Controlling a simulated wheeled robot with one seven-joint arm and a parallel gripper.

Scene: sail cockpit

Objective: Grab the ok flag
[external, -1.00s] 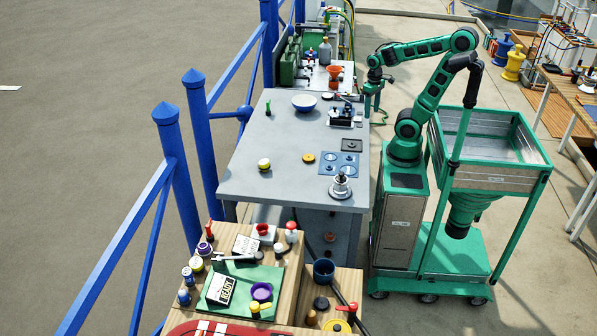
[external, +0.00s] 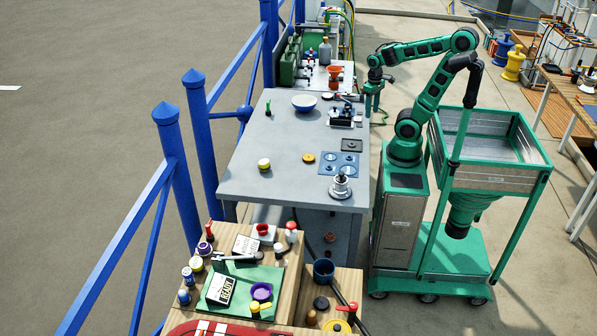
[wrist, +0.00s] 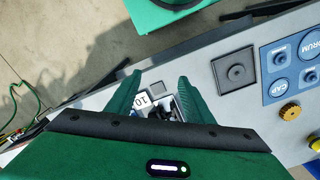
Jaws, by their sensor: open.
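I cannot make out an ok flag for certain. A small white tag (wrist: 142,101) with dark characters, which I cannot read surely, shows between my fingers in the wrist view. It sits by a small black and grey device (wrist: 166,105), partly hidden by my gripper body. In the external view the black device (external: 342,116) stands on the grey table near its right edge. My gripper (external: 372,111) points down beside that edge, right of the device. In the wrist view my gripper (wrist: 160,77) has its fingers apart, with nothing held.
The grey table (external: 290,140) also bears a dark square plate (external: 351,145), a blue panel (external: 339,164) and a white-blue bowl (external: 304,102). A blue railing (external: 176,170) runs along the left. A cluttered wooden bench (external: 290,290) stands in front. The table's middle is mostly clear.

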